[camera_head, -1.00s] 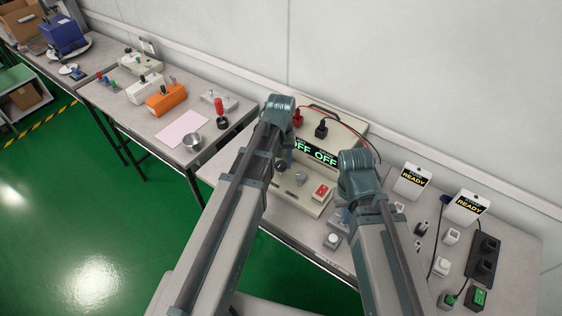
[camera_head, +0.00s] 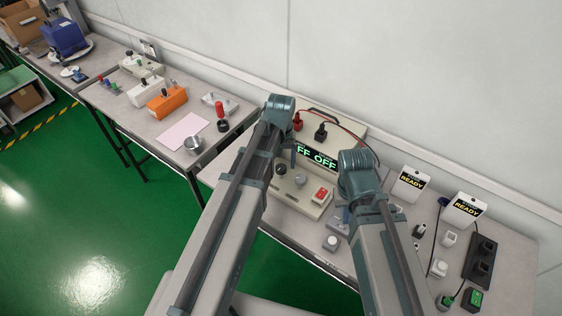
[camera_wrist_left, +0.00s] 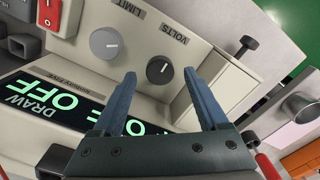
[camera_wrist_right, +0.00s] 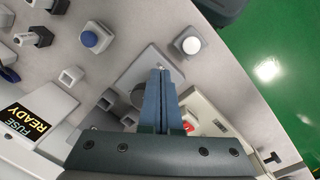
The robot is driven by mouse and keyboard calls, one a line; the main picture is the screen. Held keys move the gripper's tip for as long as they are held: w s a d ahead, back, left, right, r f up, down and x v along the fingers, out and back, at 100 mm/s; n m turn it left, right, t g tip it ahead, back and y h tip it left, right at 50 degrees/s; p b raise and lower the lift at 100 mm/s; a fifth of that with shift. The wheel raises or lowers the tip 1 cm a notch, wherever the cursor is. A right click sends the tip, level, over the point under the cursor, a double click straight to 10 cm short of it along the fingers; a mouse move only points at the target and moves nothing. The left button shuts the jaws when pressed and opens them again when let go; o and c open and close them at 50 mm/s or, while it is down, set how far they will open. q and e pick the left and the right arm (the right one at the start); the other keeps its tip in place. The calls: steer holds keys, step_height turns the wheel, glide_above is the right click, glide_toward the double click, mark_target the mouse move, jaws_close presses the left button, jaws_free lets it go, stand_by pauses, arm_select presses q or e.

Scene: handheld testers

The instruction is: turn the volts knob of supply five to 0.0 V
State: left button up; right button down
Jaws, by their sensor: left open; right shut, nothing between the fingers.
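The supply (camera_head: 300,208) is a beige box on the right-hand bench. Its green display (camera_head: 325,159) reads OFF, partly hidden by my left arm. The black volts knob (camera_wrist_left: 160,70), with a white pointer mark, sits beside the VOLTS label (camera_wrist_left: 174,35); it also shows in the head view (camera_head: 280,168). My left gripper (camera_wrist_left: 160,77) is open, its fingertips on either side of the knob in the left wrist view; I cannot tell if they touch it. My right gripper (camera_wrist_right: 161,72) is shut and empty, above a grey device (camera_wrist_right: 150,80) beside the supply.
A grey limit knob (camera_wrist_left: 106,43) and a red switch (camera_head: 320,195) are close by on the supply's front. Red and black plugs with leads stand on top. Small devices and two READY signs (camera_head: 411,184) crowd the bench at right. Another bench (camera_head: 165,125) stands left.

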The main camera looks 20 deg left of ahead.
mark_target(281, 168)
arm_select(q)
step_height(281, 168, up, 12)
steer(key=p, duration=1.1)
steer(key=shift+r, duration=0.15)
arm_select(e)
step_height(281, 168, up, 12)
steer(key=shift+r, duration=0.15)
arm_select(q)
steer(key=shift+d, duration=0.1)
